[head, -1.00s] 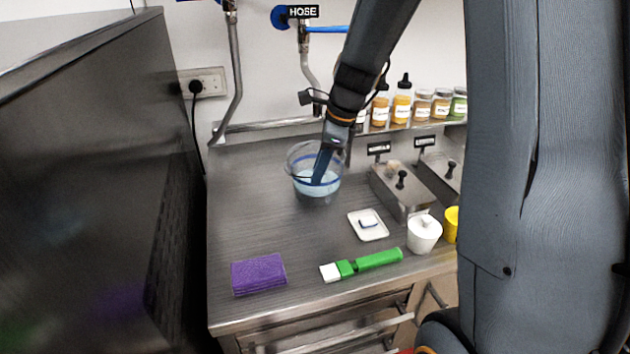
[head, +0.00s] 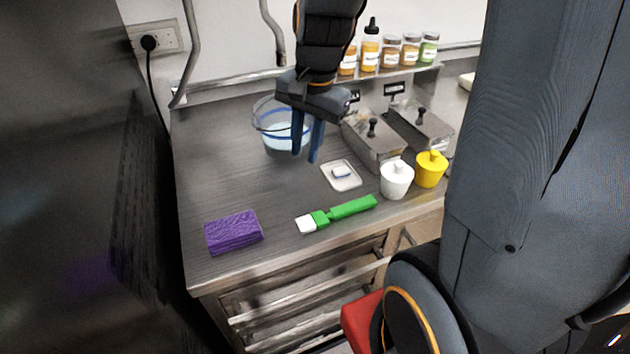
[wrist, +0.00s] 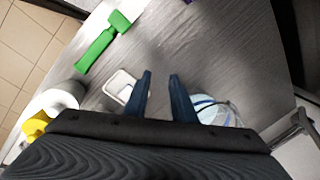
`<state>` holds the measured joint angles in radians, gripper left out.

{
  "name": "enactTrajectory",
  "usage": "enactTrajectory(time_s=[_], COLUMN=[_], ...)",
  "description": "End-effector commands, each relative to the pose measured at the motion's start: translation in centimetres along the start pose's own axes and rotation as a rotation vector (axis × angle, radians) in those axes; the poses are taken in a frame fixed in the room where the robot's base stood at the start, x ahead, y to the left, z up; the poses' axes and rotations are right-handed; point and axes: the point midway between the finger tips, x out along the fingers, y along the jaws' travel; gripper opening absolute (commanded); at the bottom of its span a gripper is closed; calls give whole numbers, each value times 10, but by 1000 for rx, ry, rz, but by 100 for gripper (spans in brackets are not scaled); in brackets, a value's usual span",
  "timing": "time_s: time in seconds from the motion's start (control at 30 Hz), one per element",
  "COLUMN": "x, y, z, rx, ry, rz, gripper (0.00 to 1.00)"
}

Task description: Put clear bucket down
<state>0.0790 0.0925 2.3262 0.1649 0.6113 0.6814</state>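The clear bucket (head: 271,130) stands upright on the steel counter (head: 200,185) near the back wall, with pale blue liquid and a blue band showing through its side. My gripper (head: 305,158) hangs in front of and to the right of the bucket in the head view, its two blue fingers apart with nothing between them. The arm hides part of the bucket's right side. In the wrist view, the open fingers (wrist: 160,78) point over the counter, and the bucket (wrist: 215,110) lies to their right, apart from them.
A white dish (head: 341,184) holding a small block lies near the fingers. Lidded steel bins (head: 373,146) are at right. The counter's left middle is bare.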

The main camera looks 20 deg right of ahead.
Motion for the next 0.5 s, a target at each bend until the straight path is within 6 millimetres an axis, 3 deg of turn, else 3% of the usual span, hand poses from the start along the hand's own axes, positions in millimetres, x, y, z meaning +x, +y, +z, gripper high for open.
enactTrajectory(time_s=[0.1,0.23,0.37,0.5], x=[16,28,34,35], y=[26,48,60,63], z=[27,46,57,60], rx=[-350,-661,-839,-900], ry=[17,26,26,28], rz=[36,64,79,83], gripper=[23,23,23,23])
